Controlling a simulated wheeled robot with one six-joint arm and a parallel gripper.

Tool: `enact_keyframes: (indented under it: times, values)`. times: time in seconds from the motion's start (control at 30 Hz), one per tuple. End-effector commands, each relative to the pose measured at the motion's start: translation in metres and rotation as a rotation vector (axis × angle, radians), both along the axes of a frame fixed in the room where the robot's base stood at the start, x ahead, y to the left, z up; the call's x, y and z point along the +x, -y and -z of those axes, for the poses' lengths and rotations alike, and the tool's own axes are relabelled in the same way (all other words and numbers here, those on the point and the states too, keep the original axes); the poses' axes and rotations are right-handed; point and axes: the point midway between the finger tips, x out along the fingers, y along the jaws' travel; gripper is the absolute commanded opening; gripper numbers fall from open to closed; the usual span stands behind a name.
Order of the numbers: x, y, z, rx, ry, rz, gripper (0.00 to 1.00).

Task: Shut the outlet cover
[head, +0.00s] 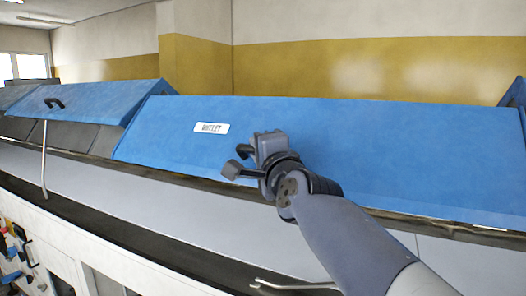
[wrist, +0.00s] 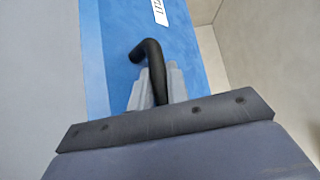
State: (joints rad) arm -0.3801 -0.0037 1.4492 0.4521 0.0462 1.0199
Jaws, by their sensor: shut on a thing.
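The outlet cover (head: 400,150) is a long blue panel with a white "OUTLET" label (head: 212,128). It slopes down toward me, its lower edge close along the machine's rim; I cannot tell whether they touch. The cover also fills the middle of the wrist view (wrist: 195,60), with part of the label at the top. My gripper (head: 262,146) is at the cover's face, right of the label. In the wrist view, its grey fingers (wrist: 157,88) are shut on the black bent handle (wrist: 148,50). The fingers hide part of the handle.
Another blue cover (head: 90,98) at the left stands raised, with a black handle and a grey prop rod (head: 44,165) below it. A bent grey rod (head: 295,286) lies at the bottom. A pale ledge (head: 150,190) and dark strip run along the front. Tools hang at lower left.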

Motion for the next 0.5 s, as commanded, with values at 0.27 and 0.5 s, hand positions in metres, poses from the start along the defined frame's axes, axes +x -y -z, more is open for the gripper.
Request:
enact_keyframes:
  times: [0.27,0.5]
  values:
    - [-0.022,-0.010,0.052,-0.034,0.075,-0.003,0.00]
    - [-0.038,-0.016,0.088,-0.062,0.141,-0.002,0.00]
